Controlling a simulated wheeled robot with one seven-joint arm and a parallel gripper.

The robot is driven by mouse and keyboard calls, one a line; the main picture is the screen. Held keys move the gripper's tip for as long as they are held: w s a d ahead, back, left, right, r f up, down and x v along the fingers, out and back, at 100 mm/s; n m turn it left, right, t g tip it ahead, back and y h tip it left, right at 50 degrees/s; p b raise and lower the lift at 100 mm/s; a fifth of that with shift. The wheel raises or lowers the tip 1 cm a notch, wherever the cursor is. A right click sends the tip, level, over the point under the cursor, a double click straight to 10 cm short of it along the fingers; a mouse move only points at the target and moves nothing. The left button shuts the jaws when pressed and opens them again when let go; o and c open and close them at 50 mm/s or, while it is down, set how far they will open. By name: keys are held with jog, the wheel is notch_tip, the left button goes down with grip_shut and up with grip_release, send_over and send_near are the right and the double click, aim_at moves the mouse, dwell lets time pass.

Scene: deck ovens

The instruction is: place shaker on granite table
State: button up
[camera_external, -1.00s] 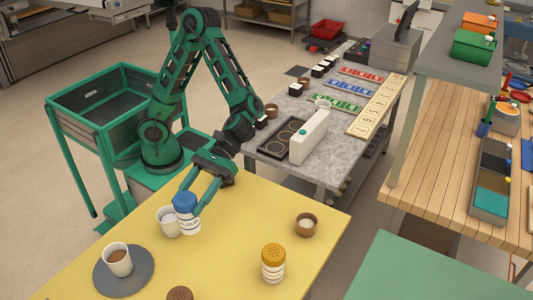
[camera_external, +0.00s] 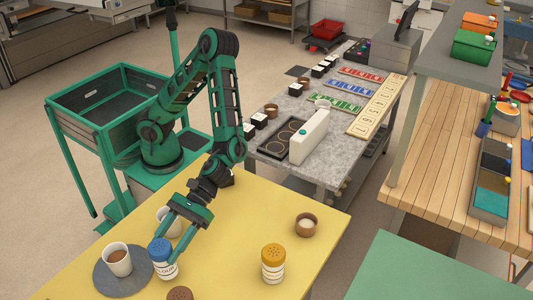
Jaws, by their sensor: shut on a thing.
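A white shaker with a blue lid and dark lettering (camera_external: 165,269) is low over the yellow table (camera_external: 225,248), at the right edge of a dark round board (camera_external: 122,284). My gripper (camera_external: 172,248) is shut on it, with a finger on either side. The shaker looks about upright; I cannot tell whether its base touches the table or board. The granite table (camera_external: 270,158) is grey and stands behind the yellow table, to the right of my arm.
A cup of brown drink (camera_external: 117,260) stands on the round board, left of the shaker. A white cup (camera_external: 168,222) is behind my gripper. A yellow-lidded shaker (camera_external: 273,264), a brown bowl (camera_external: 306,224) and a brown-topped item (camera_external: 179,293) are nearby. A white box (camera_external: 309,137) occupies the granite table's front.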

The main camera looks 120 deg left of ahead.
jog(key=shift+f, duration=1.3)
jog(key=o, duration=1.2)
jog(key=shift+f, duration=0.1)
jog(key=v, duration=1.1)
jog(key=shift+o, duration=0.5)
jog(key=shift+a+r, duration=0.35)
jog(key=shift+a, duration=0.1)
